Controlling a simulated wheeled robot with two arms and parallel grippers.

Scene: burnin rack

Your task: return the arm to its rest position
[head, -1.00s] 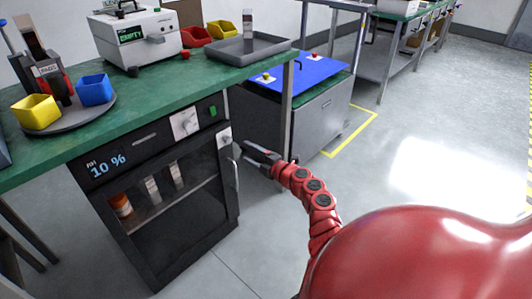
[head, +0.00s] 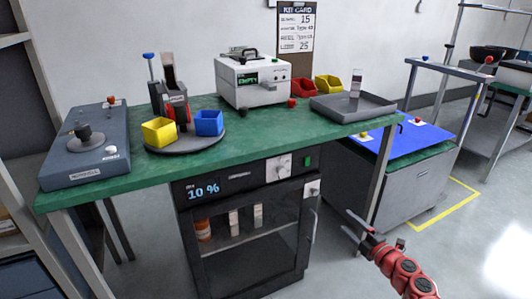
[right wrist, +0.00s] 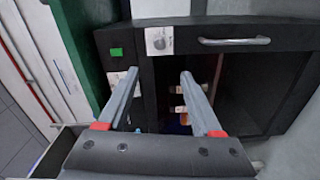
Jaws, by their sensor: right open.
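My right arm (head: 400,270) is red and segmented and comes in from the lower right of the head view. Its right gripper (head: 347,220) is open and empty, in free air to the right of the black dry cabinet (head: 250,270). It is apart from the cabinet's door handle (head: 313,228). In the right wrist view the two grey fingers (right wrist: 160,75) are spread, with nothing between them, and the cabinet front (right wrist: 260,60) shows behind them. The cabinet door looks shut, with several items visible through its glass. My left gripper is not in view.
The green workbench (head: 110,185) carries a grey device (head: 85,145), a round stand with bins (head: 185,143), a white instrument (head: 250,82) and a grey tray (head: 335,112). A blue-topped cart (head: 415,140) stands to the right. The floor at lower right is clear.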

